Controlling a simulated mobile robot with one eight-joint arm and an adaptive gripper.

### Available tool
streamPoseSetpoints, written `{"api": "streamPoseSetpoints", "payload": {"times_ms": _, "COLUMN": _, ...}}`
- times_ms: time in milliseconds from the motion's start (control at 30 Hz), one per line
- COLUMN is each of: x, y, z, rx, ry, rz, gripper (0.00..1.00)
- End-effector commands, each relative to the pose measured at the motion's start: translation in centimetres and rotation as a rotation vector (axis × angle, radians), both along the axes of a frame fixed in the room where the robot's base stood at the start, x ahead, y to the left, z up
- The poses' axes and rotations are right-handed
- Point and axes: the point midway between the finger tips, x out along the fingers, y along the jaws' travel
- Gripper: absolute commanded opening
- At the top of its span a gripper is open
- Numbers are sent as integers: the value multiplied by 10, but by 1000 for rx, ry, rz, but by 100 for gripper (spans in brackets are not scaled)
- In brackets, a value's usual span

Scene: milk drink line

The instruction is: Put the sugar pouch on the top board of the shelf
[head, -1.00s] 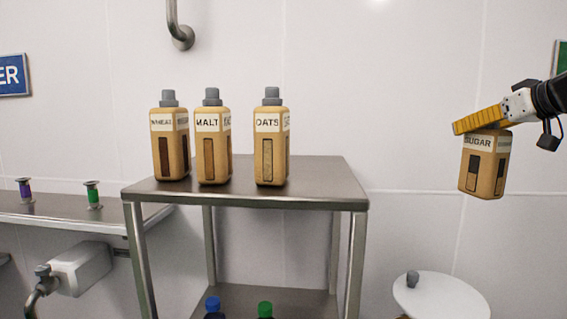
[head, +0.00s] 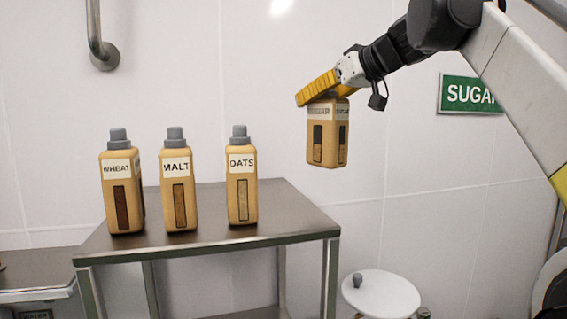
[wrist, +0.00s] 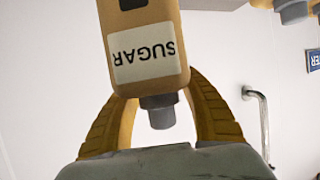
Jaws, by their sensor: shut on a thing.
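The sugar pouch (head: 327,147) is a tan pouch with a white label and dark windows. My gripper (head: 322,90) has yellow fingers and is shut on the pouch's top, holding it upright in the air. In the wrist view the pouch (wrist: 145,50) shows its SUGAR label and grey cap between the two fingers. The shelf's top board (head: 290,214) is a grey metal surface. The pouch hangs higher than the board, near its right end, and appears apart from it.
The wheat (head: 121,190), malt (head: 179,190) and oats (head: 242,186) pouches stand in a row on the top board. The board's right part is bare. A round white table (head: 385,296) with a grey cap on it stands lower right. A green SUGAR sign (head: 468,94) is on the wall.

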Motion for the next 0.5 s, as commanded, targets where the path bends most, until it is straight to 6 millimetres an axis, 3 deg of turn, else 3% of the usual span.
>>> {"api": "streamPoseSetpoints", "payload": {"times_ms": 233, "x": -34, "y": 45, "z": -30, "rx": 1, "ry": 0, "rz": 4, "gripper": 9}}
{"api": "streamPoseSetpoints", "payload": {"times_ms": 500, "x": -49, "y": 66, "z": -48, "rx": 1, "ry": 0, "rz": 0, "gripper": 9}}
